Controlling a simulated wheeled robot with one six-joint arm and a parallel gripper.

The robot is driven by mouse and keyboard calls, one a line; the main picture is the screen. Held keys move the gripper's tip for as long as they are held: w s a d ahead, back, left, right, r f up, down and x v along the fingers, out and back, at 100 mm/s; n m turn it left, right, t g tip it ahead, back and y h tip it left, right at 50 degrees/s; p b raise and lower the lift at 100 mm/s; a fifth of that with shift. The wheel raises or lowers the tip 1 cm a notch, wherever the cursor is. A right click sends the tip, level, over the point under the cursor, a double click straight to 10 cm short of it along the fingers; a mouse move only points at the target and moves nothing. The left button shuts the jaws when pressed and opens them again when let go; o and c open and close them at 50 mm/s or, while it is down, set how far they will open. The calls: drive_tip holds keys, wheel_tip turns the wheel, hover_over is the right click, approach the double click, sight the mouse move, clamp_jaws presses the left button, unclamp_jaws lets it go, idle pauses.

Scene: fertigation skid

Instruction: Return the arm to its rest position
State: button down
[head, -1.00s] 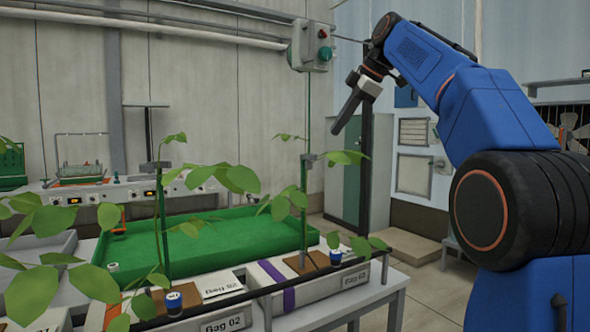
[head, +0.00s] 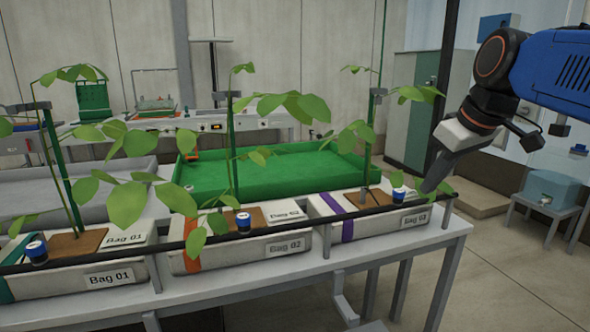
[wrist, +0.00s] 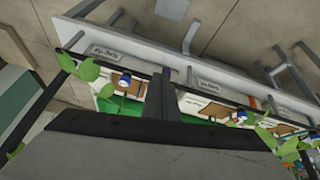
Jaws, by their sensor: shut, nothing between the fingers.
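My gripper (head: 433,186) is at the right in the head view, on my blue arm. Its fingers point down and to the left. It is shut and empty, near the right end of the bag bench (head: 441,229) and beside Bag 03 (head: 380,222). In the wrist view the shut fingers (wrist: 163,78) show in the middle, with the bench and labelled bags beyond them. I cannot tell from these views whether the fingertips touch the plant leaves by Bag 03.
Bag 02 (head: 245,250) and Bag 01 (head: 75,275) stand to the left, each with a plant on a stake. A black rail (head: 300,225) runs along the front. A green tray (head: 280,172) lies behind. The floor (head: 500,265) at right is open, with a blue box (head: 547,190) on a stand.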

drive_tip(key=s+f+m, duration=0.2)
drive_tip(key=s+f, duration=0.6)
drive_tip(key=f, duration=0.4)
drive_tip(key=s+d+f+m+h, duration=0.1)
drive_tip(key=s+f+m, duration=0.2)
drive_tip(key=s+f, duration=0.6)
wheel_tip(320, 180, down, 4)
drive_tip(key=shift+d+f+m+h, duration=0.15)
drive_tip(key=shift+f+m+h, duration=0.05)
drive_tip(key=shift+m+h, duration=0.1)
